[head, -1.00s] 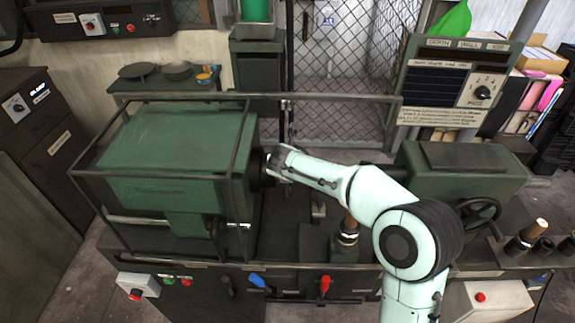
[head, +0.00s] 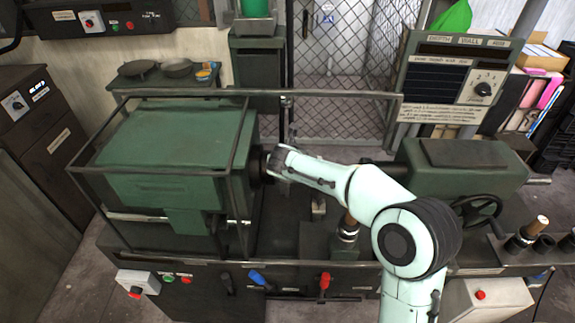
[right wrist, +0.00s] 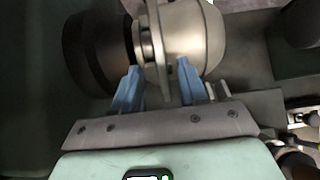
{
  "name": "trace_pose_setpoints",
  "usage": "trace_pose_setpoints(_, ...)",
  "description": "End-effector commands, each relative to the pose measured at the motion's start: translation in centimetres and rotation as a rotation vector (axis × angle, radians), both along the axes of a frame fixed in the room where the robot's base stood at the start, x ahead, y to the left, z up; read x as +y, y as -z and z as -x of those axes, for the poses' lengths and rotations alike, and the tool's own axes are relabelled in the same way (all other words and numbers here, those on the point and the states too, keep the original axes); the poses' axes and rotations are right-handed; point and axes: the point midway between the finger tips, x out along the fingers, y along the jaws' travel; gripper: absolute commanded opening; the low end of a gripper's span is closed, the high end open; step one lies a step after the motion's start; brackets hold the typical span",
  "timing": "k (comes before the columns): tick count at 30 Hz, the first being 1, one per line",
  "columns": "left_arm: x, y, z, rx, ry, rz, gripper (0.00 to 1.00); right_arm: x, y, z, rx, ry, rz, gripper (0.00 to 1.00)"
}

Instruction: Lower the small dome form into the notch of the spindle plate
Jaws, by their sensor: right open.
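The small dome form (right wrist: 197,40) is a pale metallic rounded body with a thin flange (right wrist: 158,50), in the right wrist view. To its left is the dark round spindle plate (right wrist: 97,52), with a short bright stub between it and the flange. I cannot tell whether the form sits in the notch. My right gripper (right wrist: 159,66) is open, its blue fingers on either side of the flange, one near the dark plate and one beside the dome. In the head view my right gripper (head: 279,160) is at the spindle; the form is hidden there. My left gripper is not in view.
The green headstock (head: 170,150) with a guard frame is left of the gripper. The green tailstock (head: 465,170) with a handwheel stands right. An upright tool post (head: 349,228) is below my arm. A depth and wall panel (head: 455,80) stands behind.

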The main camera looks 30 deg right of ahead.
Motion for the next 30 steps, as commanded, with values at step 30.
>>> trace_pose_setpoints(30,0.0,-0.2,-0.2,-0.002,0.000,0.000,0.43,4.9,-9.9,7.8,-0.003,-0.001,0.001,0.42)
